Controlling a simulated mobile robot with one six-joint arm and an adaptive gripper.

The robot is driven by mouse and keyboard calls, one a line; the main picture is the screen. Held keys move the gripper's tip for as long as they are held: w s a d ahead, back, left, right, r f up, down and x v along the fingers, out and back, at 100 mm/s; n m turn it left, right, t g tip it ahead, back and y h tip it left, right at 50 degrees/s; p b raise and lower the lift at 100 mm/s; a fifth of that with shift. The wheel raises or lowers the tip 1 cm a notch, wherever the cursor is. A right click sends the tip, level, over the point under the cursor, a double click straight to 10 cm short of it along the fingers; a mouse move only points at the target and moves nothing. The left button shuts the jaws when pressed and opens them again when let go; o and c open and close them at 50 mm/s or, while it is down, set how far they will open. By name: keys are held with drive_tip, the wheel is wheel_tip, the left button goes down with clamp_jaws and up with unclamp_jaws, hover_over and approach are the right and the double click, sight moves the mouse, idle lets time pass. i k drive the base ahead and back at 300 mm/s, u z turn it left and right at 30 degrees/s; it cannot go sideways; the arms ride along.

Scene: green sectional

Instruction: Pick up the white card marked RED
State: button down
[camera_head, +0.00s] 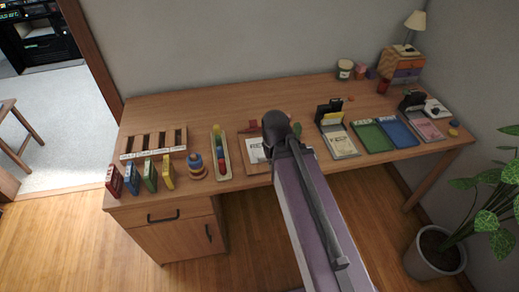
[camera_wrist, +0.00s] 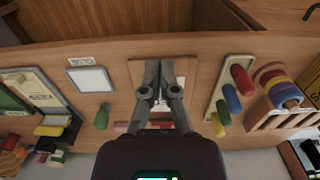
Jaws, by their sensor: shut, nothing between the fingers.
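I cannot pick out with certainty a white card marked RED. A wooden board with a white sheet (camera_head: 256,150) bears dark print too small to read fully. In the wrist view that board (camera_wrist: 136,73) lies under my fingers, which hide much of its sheet. A small white label (camera_wrist: 80,61) with unreadable print lies beside a pale square tray (camera_wrist: 91,80), left of the board there. My gripper (camera_wrist: 160,68) is shut and empty, its fingertips together over the board. In the head view my arm hides the fingers and part of the desk.
A bead tray (camera_head: 220,153), a ring stacker (camera_head: 196,167) and several coloured boxes (camera_head: 150,175) stand left of the board. The desk's back strip (camera_head: 215,108) is mostly clear.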

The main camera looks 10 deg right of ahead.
sight(254, 146)
drive_tip(key=z, duration=0.45)
drive_tip(key=k, duration=1.35)
drive_tip(key=z, duration=0.35)
drive_tip(key=i, duration=0.9)
drive_tip(key=u, duration=0.25)
